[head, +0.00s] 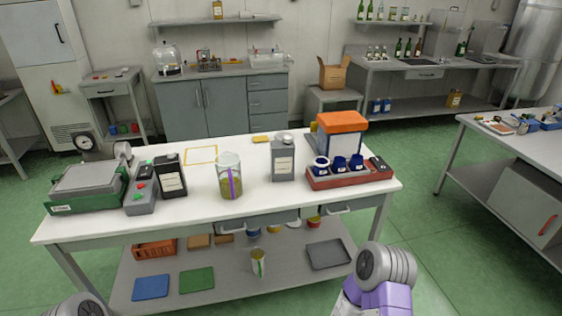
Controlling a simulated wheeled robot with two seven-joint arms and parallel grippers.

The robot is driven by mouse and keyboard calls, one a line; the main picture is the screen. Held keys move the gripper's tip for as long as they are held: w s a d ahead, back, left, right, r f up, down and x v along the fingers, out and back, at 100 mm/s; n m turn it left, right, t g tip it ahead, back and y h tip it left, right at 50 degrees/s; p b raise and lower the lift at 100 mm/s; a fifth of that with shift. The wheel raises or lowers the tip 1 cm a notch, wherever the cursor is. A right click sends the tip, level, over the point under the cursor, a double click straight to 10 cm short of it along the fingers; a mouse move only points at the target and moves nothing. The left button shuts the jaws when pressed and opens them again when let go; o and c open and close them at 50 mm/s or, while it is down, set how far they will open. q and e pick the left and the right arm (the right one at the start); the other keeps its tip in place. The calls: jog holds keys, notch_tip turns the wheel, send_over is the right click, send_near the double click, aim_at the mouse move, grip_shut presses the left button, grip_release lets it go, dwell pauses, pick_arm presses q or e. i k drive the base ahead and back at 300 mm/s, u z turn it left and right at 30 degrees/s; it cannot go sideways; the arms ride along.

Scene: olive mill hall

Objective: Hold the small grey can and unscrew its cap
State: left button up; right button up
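The small grey can (283,172) stands upright on the white worktable, right of the middle, with a pale label on its front. A light round cap (284,138) shows at its top; I cannot tell how tightly it sits. Neither gripper is in view. Only parts of my arms show at the bottom edge, at the lower left and the lower right, both well short of the can.
On the worktable (110,213), a glass jar of olives (230,180) with a purple strip stands left of the can. A red tray (330,182) with blue cups stands to its right. A dark can (171,182) and a green scale (85,195) are at left. The front strip is clear.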

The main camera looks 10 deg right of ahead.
aim_at(282, 155)
jog(key=k, duration=0.55)
jog(key=z, duration=0.65)
jog(key=i, duration=0.5)
jog(key=z, duration=0.55)
jog(key=i, duration=0.85)
jog(key=u, duration=0.25)
